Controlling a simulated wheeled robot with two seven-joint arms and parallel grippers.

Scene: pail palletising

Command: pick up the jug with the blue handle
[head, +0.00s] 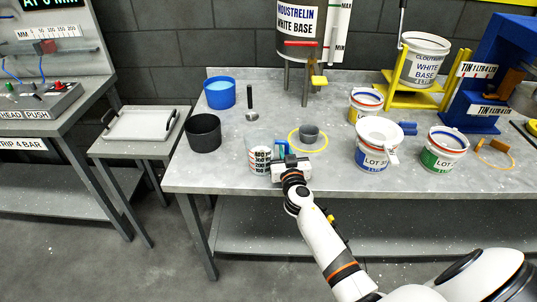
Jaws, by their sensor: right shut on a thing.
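The jug (259,157) is a clear measuring jug with black and red graduation marks. It stands upright at the front edge of the grey bench, left of centre. Its blue handle (282,147) is on its right side. My right gripper (283,166) is at the handle, shut on it. The gripper body hides the lower part of the handle. Whether the jug's base touches the bench is hard to tell. My left gripper is not in view.
A black pot (204,133) and blue pot (220,93) stand left. A large tank (307,35) stands behind on legs. A tray (139,124) sits on the side table.

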